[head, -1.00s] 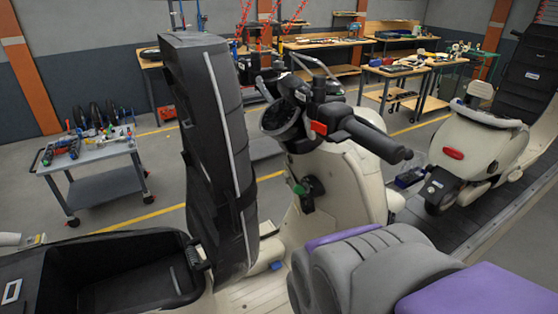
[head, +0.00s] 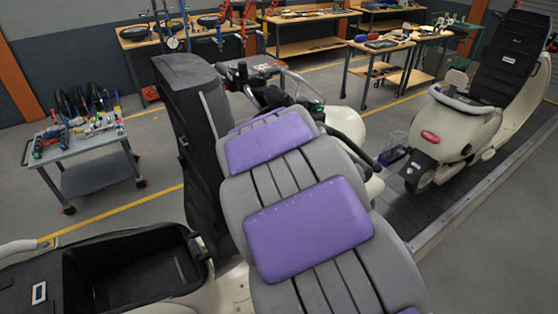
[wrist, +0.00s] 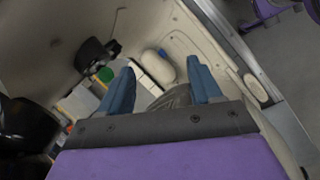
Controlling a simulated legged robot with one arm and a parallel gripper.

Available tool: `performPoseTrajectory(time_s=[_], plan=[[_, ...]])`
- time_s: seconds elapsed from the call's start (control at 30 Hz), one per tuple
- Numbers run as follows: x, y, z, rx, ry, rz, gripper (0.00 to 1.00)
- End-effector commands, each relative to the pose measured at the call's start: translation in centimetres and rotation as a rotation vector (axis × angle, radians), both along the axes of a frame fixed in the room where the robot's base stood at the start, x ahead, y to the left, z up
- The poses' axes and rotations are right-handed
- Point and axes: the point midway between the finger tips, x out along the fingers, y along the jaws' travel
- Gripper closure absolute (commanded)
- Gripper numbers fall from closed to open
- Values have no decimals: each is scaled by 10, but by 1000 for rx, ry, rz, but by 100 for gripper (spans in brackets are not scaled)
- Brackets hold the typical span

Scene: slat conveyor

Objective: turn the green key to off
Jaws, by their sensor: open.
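The green key (wrist: 105,74) shows in the wrist view as a small round green shape beside a black fitting (wrist: 92,55) on the scooter's cream panel. My gripper (wrist: 160,66) is open, with its two blue fingers apart and nothing visible between them. The key lies just left of the left fingertip, apart from it in the picture; depth is hard to judge. In the head view my arm covers the key and gripper. The scooter's black handlebar (head: 345,120) shows beyond my arm. The key's turn position cannot be told.
The scooter's raised black seat (head: 190,100) stands left of my arm, above an open black storage bin (head: 135,275). A second cream scooter (head: 455,125) stands on the conveyor (head: 470,200) at right. A grey tool cart (head: 90,150) and workbenches (head: 310,30) stand farther off.

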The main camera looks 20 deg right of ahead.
Motion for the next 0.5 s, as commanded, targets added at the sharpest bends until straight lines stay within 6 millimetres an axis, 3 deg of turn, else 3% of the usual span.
performPoseTrajectory(time_s=[0.03, 0.23, 0.4, 0.5], plan=[[17, -4, 8, -28, 7, 72, 36], [72, -11, 13, -132, 23, 352, 36], [100, -8, 14, -182, 28, 502, 36], [107, -7, 13, -196, 28, 540, 36]])
